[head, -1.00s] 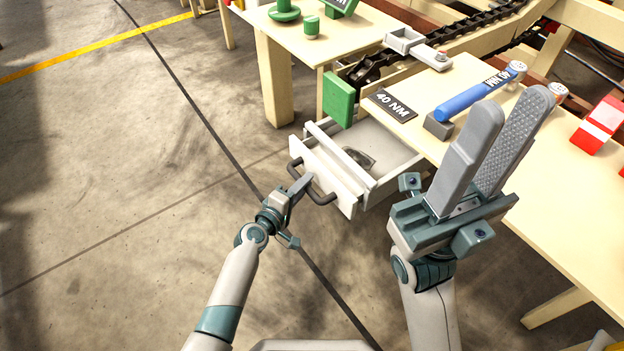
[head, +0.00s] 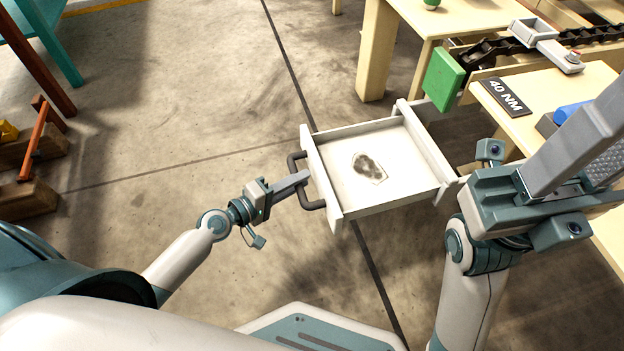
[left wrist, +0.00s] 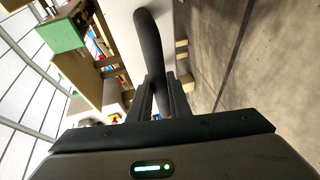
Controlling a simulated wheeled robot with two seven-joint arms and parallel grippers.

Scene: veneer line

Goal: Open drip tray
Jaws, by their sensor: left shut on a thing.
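The drip tray (head: 398,190) is a white drawer-like tray pulled well out from under the workbench in the head view. My left gripper (head: 303,179) is shut on this handle; the left wrist view shows the curved handle (left wrist: 148,40) between the fingers. My right gripper (head: 594,150) is at the right, above the bench edge, its grey fingers apart and empty; the fingertips are cut off by the frame edge.
A green block (head: 443,78), a "40 NM" plate (head: 507,97) and a partly hidden blue-handled tool (head: 570,112) are at the bench. A chain (head: 490,50) runs behind. An orange-and-brown stand (head: 35,150) is at the left. The floor left of the tray is clear.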

